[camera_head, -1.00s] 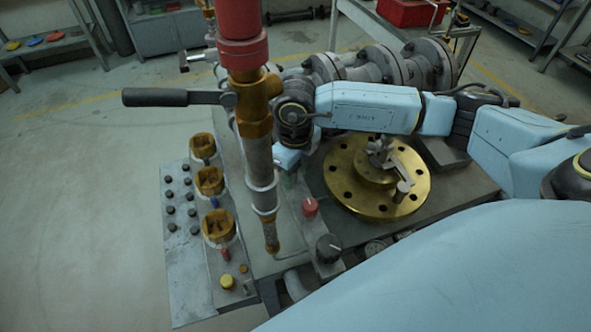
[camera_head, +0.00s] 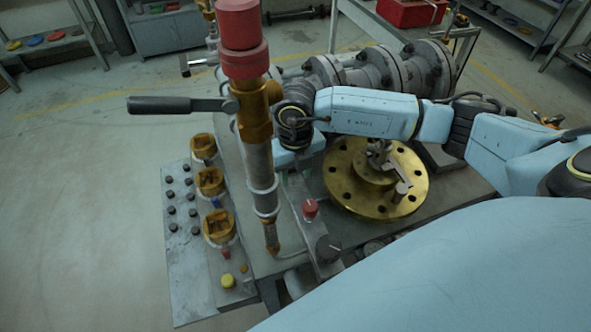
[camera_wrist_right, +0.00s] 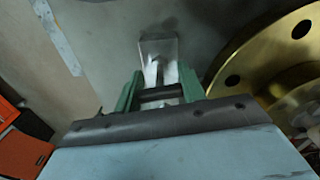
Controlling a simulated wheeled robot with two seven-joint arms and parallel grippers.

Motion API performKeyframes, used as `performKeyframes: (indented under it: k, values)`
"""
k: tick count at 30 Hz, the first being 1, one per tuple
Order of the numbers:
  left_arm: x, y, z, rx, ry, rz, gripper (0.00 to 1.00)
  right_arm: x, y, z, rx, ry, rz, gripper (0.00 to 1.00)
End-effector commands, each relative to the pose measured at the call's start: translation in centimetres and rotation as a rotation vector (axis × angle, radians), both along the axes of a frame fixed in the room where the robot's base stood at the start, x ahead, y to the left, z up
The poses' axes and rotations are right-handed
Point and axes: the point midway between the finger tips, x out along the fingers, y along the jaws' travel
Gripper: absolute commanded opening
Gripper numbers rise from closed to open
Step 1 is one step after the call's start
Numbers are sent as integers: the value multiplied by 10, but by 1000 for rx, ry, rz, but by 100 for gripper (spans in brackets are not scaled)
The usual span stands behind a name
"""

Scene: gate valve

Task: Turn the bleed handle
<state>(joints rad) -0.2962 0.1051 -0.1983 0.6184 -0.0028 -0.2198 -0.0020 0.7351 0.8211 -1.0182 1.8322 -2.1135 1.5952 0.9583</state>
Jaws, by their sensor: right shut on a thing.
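My right gripper (camera_wrist_right: 160,80) has green fingers and is shut on a small grey metal handle (camera_wrist_right: 158,50), which rises from a flat grey plate in the right wrist view. In the head view my right gripper (camera_head: 290,180) points down between the brass-and-steel column and the brass flange, mostly hidden under my wrist. The handle it holds is hidden there. A long black lever (camera_head: 165,104) sticks out to the left from the brass column, apart from my gripper. My left gripper is not in view.
The tall column with a red top (camera_head: 240,45) stands close left of my wrist. A brass flange (camera_head: 345,200) lies right of the gripper. A red knob (camera_head: 310,208) and a black knob (camera_head: 328,248) stand nearer. Grey flanged pipework (camera_head: 385,70) is behind.

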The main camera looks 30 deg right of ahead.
Motion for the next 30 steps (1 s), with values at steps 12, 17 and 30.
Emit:
performKeyframes:
  k: [12, 17, 30]
  values:
    - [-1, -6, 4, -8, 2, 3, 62, 1, 0, 1, 0, -2, -136, 17]
    - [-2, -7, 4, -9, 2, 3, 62, 1, 0, 1, 0, -2, -143, 17]
    - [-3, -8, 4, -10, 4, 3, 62, 1, 0, 1, 0, -2, -142, 62]
